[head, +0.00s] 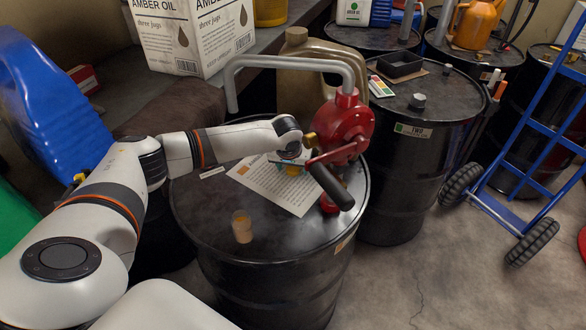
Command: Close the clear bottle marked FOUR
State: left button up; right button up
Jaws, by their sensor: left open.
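My left arm reaches in from the left, over the drum. My right gripper is out of view.
A red hand-crank pump (345,128) with a grey spout rises from the nearest drum (205,222), close right of my gripper. A printed sheet (268,188) lies on the lid. A beige jug (300,85) stands behind. A blue hand truck (530,140) stands at right.

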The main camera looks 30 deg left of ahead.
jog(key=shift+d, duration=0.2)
pick_arm(q)
jog(key=shift+c, duration=0.4)
jog(key=c, duration=1)
jog(key=shift+o, duration=0.2)
